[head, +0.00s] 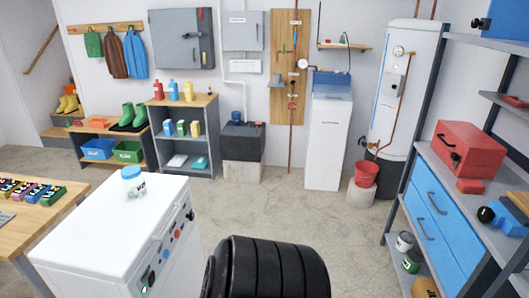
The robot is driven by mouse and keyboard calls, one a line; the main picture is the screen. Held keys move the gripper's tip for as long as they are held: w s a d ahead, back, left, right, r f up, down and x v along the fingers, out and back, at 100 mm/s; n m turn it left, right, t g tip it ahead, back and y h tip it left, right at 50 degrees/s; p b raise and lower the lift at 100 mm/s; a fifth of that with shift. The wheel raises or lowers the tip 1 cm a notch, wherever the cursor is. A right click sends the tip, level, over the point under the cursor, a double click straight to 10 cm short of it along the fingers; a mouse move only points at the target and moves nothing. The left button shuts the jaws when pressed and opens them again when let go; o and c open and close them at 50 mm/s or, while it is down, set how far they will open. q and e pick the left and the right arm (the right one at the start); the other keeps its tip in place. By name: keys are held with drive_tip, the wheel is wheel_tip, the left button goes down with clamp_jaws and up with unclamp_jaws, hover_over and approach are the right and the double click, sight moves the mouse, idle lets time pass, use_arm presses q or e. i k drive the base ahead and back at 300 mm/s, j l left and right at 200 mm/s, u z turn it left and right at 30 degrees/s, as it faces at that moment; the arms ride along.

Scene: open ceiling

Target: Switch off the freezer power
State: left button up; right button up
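A white chest freezer (95,236) stands in the left foreground of the head view. Its lid is shut, and a jar with a blue lid (133,181) stands on top. The narrow side facing right carries a control panel with a red button (178,236), a blue button (165,256), dark knobs and a green switch-like part (149,279) near the lower front. The parts are too small to tell which one is the power switch or how it is set. Neither of my grippers is in view.
A large black ribbed round shape (268,268) fills the bottom middle, close to the freezer's right. A wooden table (40,222) with small colourful items stands left of the freezer. Shelving with blue drawers (432,211) lines the right. Concrete floor (260,205) is clear beyond the freezer.

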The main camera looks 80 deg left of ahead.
sight(151, 279)
drive_tip(key=u, duration=3.6)
